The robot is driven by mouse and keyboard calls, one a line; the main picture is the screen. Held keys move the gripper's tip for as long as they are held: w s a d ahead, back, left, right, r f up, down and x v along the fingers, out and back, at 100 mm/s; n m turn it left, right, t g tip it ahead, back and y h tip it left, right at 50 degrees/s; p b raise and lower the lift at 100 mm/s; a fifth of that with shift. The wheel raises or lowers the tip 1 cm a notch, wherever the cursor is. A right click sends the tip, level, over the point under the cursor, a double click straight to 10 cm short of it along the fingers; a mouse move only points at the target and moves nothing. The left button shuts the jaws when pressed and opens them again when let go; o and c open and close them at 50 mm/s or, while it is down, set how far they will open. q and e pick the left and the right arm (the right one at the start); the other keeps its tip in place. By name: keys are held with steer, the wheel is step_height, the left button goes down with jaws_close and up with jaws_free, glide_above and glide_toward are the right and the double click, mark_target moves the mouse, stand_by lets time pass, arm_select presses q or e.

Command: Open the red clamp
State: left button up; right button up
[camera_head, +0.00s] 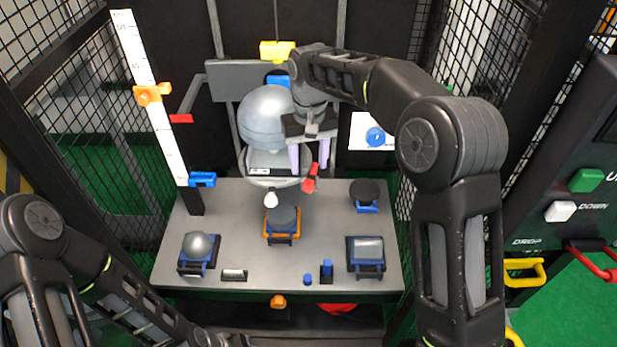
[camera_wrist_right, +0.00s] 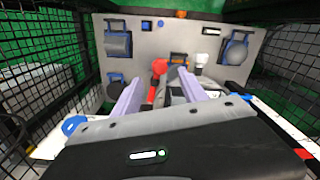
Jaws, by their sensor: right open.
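The red clamp (camera_head: 311,178) is a small red lever at the right side of the ring under a large grey helmet (camera_head: 262,115). My right gripper (camera_head: 308,168) is open, its two pale fingers pointing down just above and around the clamp's level. In the right wrist view the red clamp (camera_wrist_right: 159,68) shows between the fingers of the right gripper (camera_wrist_right: 161,76), closer to the left finger. I cannot tell whether it touches a finger. My left arm shows at the bottom left, but its gripper is out of view.
The grey table (camera_head: 230,215) below bears several blue- and orange-framed anvils and a white knob (camera_head: 271,200). A white scale (camera_head: 150,90) with an orange slider (camera_head: 152,94) stands at the left. Mesh walls close both sides; a control panel (camera_head: 575,180) is at right.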

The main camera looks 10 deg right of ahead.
mark_target(308, 183)
step_height(308, 183, down, 6)
steer(key=shift+f+p, duration=0.1)
steer(key=shift+p, duration=0.25)
jaws_close()
stand_by(0.5)
